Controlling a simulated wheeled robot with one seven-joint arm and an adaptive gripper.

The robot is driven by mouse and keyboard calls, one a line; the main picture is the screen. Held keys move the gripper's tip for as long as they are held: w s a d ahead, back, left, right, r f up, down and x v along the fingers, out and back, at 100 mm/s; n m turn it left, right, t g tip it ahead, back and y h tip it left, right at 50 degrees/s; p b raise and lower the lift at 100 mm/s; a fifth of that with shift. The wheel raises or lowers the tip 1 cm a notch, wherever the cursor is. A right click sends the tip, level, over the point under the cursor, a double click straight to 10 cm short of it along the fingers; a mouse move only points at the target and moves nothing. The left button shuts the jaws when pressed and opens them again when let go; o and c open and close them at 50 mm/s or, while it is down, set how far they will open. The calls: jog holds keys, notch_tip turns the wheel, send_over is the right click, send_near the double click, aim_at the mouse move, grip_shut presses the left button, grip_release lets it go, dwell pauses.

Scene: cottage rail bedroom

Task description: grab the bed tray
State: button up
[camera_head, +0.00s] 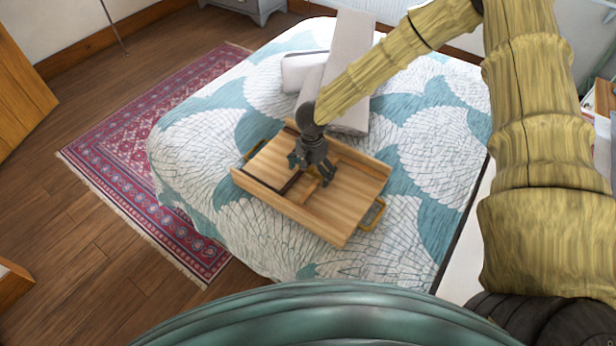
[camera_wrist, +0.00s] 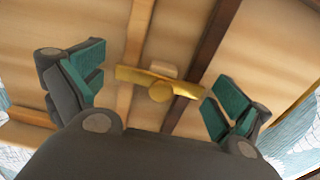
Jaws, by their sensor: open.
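The bed tray (camera_head: 345,205) is a light wooden tray lying on the bed, with raised long edges and a brass handle (camera_head: 372,215) at its right end. Another handle shows at its left end. My gripper (camera_head: 312,176) is over the middle of the tray, pointing down. In the wrist view my gripper (camera_wrist: 160,95) is open, its green-padded fingers apart. Between them a brass-coloured piece (camera_wrist: 160,88) shows against the tray's wooden surface (camera_wrist: 75,50), with a dark strip beside it. I cannot tell whether the fingers touch anything.
The bed (camera_head: 425,150) has a teal and white patterned cover. Grey pillows or cushions (camera_head: 348,55) lie behind the tray. A red rug (camera_head: 125,150) lies on the wooden floor to the left. A cluttered surface stands at the right edge.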

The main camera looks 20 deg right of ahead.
jog(key=c, duration=1.5)
jog(key=shift+r, duration=0.1)
jog(key=c, duration=0.3)
jog(key=shift+r, duration=0.1)
